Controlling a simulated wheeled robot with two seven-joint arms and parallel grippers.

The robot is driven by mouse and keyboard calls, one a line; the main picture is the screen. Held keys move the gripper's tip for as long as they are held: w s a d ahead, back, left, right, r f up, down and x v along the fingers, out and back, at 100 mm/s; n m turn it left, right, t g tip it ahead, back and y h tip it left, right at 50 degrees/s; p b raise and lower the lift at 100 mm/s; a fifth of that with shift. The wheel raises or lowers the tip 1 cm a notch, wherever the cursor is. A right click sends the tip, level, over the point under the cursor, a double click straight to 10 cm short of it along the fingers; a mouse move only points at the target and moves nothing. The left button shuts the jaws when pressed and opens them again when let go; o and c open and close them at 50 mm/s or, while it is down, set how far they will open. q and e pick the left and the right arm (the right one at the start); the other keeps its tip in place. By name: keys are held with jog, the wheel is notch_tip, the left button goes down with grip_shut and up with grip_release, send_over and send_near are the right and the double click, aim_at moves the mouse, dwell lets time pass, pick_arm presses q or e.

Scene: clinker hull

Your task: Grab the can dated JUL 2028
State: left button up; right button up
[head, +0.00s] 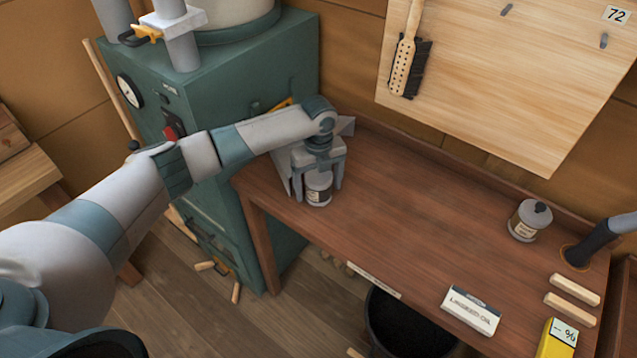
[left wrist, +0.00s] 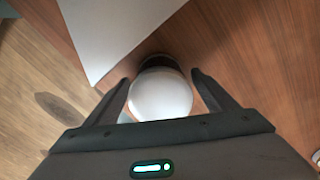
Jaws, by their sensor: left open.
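A small grey-white can (head: 318,189) with a dark-edged label stands upright on the brown bench, near its left end. Its label is too small to read. My left gripper (head: 318,186) is over it with its fingers pointing down, one on each side. In the left wrist view, the can's pale round top (left wrist: 161,96) sits between the two open fingers (left wrist: 160,88), with small gaps showing. A second can (head: 529,220), grey with a dark knob on top and a pale label, stands at the right of the bench. Its date is also unreadable.
The bench (head: 410,230) is clear between the cans. A grey panel (left wrist: 112,30) stands close to the left can. A green cabinet (head: 235,110) adjoins the bench's left.

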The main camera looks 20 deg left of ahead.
aim_at(319, 175)
dwell(0.4)
pick_arm(q)
jog(key=c, duration=1.5)
jog(key=shift+r, duration=0.15)
jog(key=shift+w+r+b, duration=0.1)
jog(key=shift+r+b, duration=0.4)
notch_tip(319, 175, up, 2)
jog(key=shift+r+b, duration=0.15)
jog(key=shift+b, duration=0.5)
jog(key=s+d+r+b, duration=0.3)
jog(key=d+r, duration=0.4)
jog(key=d, duration=0.4)
jog(key=shift+s+r+b, duration=0.25)
jog(key=shift+s+b, duration=0.1)
jog(key=shift+b, duration=0.1)
jog(key=shift+d, duration=0.1)
